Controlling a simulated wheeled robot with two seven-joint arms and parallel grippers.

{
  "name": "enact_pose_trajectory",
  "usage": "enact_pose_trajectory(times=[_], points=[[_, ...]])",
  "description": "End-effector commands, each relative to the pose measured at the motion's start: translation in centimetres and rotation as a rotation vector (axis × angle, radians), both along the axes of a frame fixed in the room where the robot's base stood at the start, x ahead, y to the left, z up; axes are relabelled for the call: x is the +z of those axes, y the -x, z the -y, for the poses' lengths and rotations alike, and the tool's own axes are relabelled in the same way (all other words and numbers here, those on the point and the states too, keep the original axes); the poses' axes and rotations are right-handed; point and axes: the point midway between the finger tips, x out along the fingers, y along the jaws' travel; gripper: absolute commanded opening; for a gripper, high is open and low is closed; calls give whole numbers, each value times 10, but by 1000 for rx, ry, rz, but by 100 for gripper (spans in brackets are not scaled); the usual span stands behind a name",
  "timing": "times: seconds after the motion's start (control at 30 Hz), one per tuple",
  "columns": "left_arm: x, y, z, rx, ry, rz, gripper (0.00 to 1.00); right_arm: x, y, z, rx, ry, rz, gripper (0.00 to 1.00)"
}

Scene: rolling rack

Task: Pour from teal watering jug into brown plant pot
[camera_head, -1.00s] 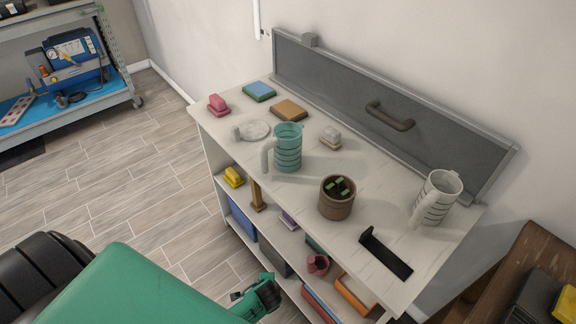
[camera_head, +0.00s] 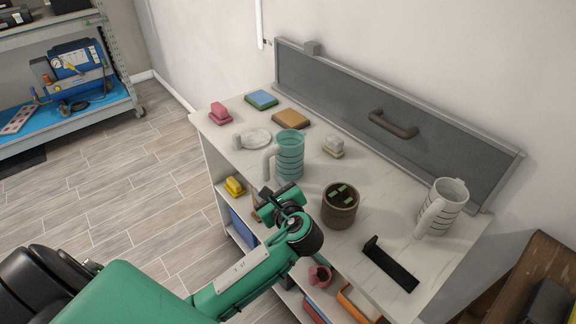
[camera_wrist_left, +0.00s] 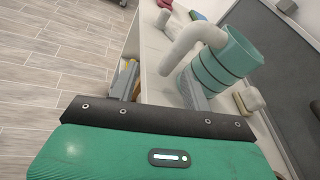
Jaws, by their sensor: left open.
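The teal watering jug (camera_head: 290,160) stands upright on the white rack top, its pale handle on the left side. In the left wrist view the jug (camera_wrist_left: 215,66) is just ahead of my fingers, with its thick handle curving toward me. The brown plant pot (camera_head: 340,211) stands upright to the jug's right, nearer the front edge, with small green pieces inside. My left gripper (camera_head: 268,203) is at the rack's front edge, in front of and below the jug. Its fingers (camera_wrist_left: 160,86) are apart and empty, close to the handle. My right gripper is not in view.
A white jug (camera_head: 441,208) and a black bracket (camera_head: 391,265) stand to the right of the pot. A grey panel (camera_head: 350,100) with a handle backs the top. Lower shelves hold several items.

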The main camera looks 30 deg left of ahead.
Motion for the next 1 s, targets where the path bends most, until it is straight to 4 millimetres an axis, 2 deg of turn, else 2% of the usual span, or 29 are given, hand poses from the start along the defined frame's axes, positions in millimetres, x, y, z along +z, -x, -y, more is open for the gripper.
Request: enact_pose_trajectory(times=[0.1,0.2,0.33,0.47,0.73,0.83,1.0], points=[[30,-17,-2,-3,-194,-52,49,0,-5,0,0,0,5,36],[48,-25,-2,5,-312,-92,49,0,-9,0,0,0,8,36],[54,-29,-1,13,-381,-120,49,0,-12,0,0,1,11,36],[35,-29,-2,14,-392,-128,49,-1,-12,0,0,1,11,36],[-23,-29,-2,14,-390,-127,49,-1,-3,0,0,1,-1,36],[-20,-37,-14,14,-390,-121,49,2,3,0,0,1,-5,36],[-22,-43,-23,14,-387,-122,49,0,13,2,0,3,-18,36]])
